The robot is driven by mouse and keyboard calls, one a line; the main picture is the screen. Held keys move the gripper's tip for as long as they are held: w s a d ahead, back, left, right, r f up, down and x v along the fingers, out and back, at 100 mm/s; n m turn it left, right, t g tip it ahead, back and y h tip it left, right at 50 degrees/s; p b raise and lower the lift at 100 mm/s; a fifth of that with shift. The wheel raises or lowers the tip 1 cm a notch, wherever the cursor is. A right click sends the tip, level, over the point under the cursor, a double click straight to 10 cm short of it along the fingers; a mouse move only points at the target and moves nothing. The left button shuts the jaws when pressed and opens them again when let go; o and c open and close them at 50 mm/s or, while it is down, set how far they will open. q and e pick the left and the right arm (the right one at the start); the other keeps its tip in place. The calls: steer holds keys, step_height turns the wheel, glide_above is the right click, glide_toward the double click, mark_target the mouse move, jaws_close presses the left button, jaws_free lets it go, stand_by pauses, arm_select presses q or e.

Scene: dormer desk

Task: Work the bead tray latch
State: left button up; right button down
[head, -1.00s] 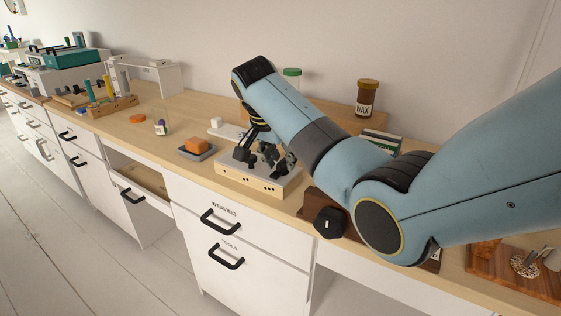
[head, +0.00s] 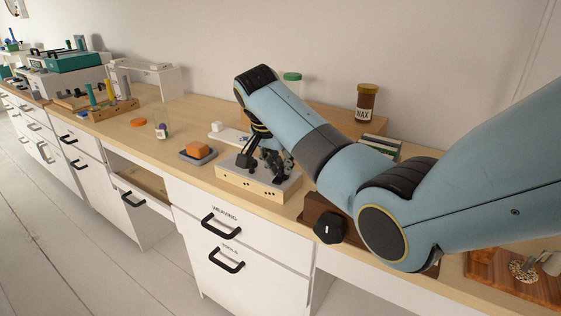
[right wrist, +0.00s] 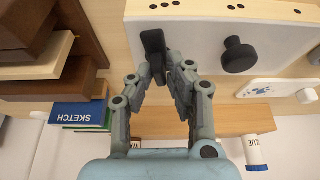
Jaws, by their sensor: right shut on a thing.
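A low wooden box (head: 257,187) with a pale grey top stands near the desk's front edge in the head view. In the right wrist view its pale top (right wrist: 201,42) carries a round black knob (right wrist: 237,56) and an upright black latch lever (right wrist: 153,45). My right gripper (head: 272,168) is over the box and hides part of its top in the head view. In the right wrist view the fingers of the right gripper (right wrist: 164,66) are shut on the latch lever, to the left of the knob. My left gripper is out of view.
An orange block on a grey tray (head: 184,157) lies left of the box. A dark wooden piece with a black knob (head: 330,227) stands to its right. A WAX jar (head: 366,103) and books (head: 380,146) are behind my right arm. Drawers with black handles are below.

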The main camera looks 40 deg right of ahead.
steer(key=n+p, duration=0.2)
steer(key=p, duration=0.1)
steer(key=n+t+y+p, duration=0.1)
steer(key=n+p, duration=0.1)
steer(key=p, duration=0.2)
steer(key=n+t+y+p, duration=0.1)
steer(key=n+p, duration=0.2)
steer(key=shift+s+d+r, duration=0.2)
steer(key=shift+d+r, duration=0.1)
steer(key=shift+d, duration=0.05)
steer(key=shift+n+y+p, duration=0.3)
steer(key=shift+n+p, duration=0.6)
steer(key=shift+p, duration=0.05)
steer(key=shift+d+f+n+y+p, duration=0.1)
steer(key=shift+n+y+p, duration=0.3)
steer(key=shift+n, duration=0.6)
steer(key=shift+n+t+y+p, duration=0.3)
steer(key=shift+n, duration=0.6)
steer(key=shift+d+f+n+y, duration=0.15)
steer(key=shift+n+y, duration=0.35)
steer(key=shift+n, duration=0.7)
steer(key=shift+n+y+b, duration=0.4)
steer(key=shift+n, duration=0.8)
